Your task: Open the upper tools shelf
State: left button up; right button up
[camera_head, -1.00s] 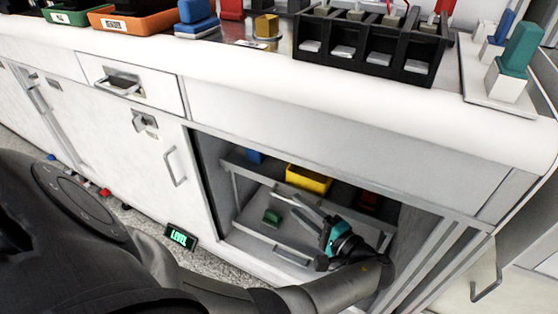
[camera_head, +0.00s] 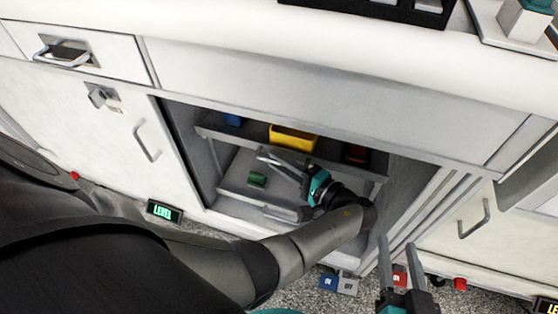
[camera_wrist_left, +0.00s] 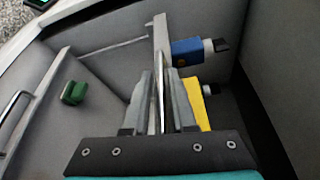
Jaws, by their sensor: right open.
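My right gripper (camera_head: 398,243) is open and empty, in front of the cabinet's right side.
A lower shelf (camera_head: 235,183) with a green item (camera_head: 257,179) sits beneath. My left forearm crosses the bay's lower front. A closed door (camera_head: 120,140) stands left, and a handle (camera_head: 474,217) is at right. A LEVEL display (camera_head: 164,211) and ON/OFF blocks (camera_head: 338,284) are near the floor.

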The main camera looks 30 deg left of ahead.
pick_arm(q)
grip_shut()
dwell(1.0)
